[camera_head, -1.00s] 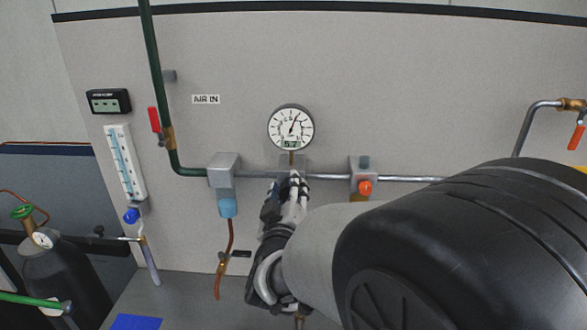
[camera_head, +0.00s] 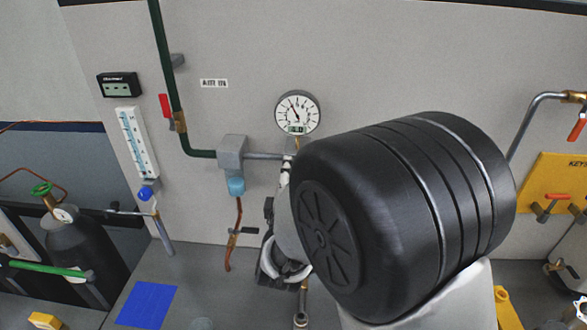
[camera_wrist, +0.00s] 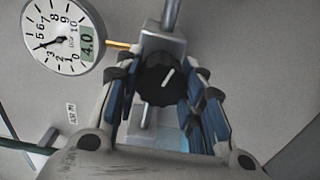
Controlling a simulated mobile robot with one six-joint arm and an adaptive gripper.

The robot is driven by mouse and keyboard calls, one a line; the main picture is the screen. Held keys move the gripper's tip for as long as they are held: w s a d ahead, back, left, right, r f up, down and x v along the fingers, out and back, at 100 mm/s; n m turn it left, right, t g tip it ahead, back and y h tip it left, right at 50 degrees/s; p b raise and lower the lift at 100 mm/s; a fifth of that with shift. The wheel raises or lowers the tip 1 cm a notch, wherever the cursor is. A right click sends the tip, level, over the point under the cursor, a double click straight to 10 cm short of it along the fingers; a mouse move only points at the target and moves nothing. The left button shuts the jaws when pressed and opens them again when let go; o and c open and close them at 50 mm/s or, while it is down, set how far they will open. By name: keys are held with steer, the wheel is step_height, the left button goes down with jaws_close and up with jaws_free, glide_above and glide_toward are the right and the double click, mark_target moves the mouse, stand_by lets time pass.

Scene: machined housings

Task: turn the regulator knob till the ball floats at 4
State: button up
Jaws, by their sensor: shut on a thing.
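A black round knob (camera_wrist: 158,80) with a white mark sits on a grey metal body in the wrist view. My gripper (camera_wrist: 160,76) has its blue-padded fingers on either side of the knob, shut on it. The round white gauge (camera_wrist: 58,38) at upper left reads 4.0 on its small display, and its needle points near 4. The gauge also shows in the head view (camera_head: 298,113). There, the knob and fingertips are hidden behind my arm. A tall white-backed tube (camera_head: 137,142) with a scale hangs at left above a blue knob (camera_head: 146,193); I cannot make out a ball.
A green pipe (camera_head: 168,85) with a red lever (camera_head: 165,106) runs down the wall into a grey block (camera_head: 232,152) at the left. A dark cylinder (camera_head: 80,250) stands at lower left. My arm covers the right middle.

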steer(key=shift+n+p, duration=0.3)
steer(key=shift+n, duration=0.4)
steer(key=o, duration=1.1)
steer(key=s, duration=0.7)
steer(key=shift+s+a, duration=0.1)
steer(key=shift+s, duration=0.2)
steer(key=shift+w, duration=0.1)
